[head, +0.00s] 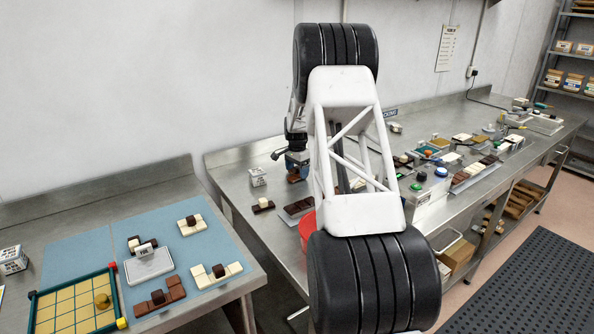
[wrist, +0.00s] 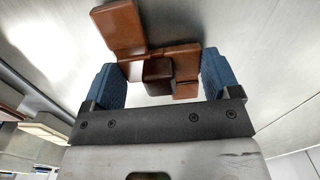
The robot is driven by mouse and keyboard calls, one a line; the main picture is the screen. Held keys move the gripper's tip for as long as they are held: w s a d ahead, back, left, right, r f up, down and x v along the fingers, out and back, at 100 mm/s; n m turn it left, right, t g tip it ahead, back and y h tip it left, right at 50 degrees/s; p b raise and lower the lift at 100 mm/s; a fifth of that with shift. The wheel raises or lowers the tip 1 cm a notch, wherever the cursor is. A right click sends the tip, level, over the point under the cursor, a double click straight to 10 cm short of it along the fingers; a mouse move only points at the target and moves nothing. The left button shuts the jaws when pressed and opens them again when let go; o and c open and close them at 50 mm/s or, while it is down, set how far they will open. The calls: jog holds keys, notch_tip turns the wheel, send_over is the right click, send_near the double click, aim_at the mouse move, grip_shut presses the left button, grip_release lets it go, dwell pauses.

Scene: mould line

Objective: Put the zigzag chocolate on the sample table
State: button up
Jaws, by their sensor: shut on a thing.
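The chocolate in my gripper (wrist: 162,80) is a brown, stepped piece (wrist: 122,28) with a dark cube-shaped knob (wrist: 158,70), seen in the wrist view. The blue finger pads are shut on it from both sides. In the head view my gripper (head: 293,168) hangs over the left part of the long metal bench, with brown showing beneath it; my arm hides much around it. A metal table (head: 181,176) with a blue mat stands at the left; I cannot read a label naming it the sample table.
Dark chocolates (head: 263,207), a labelled cube (head: 258,176) and a red bowl (head: 307,228) are on or by the long bench.

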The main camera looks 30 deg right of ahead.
aim_at(296, 167)
jog(key=shift+f, duration=0.15)
jog(key=o, duration=0.9)
jog(key=shift+o, duration=0.2)
jog(key=shift+w+r, duration=0.15)
jog(key=shift+r, duration=3.75)
jog(key=shift+a+r, duration=0.1)
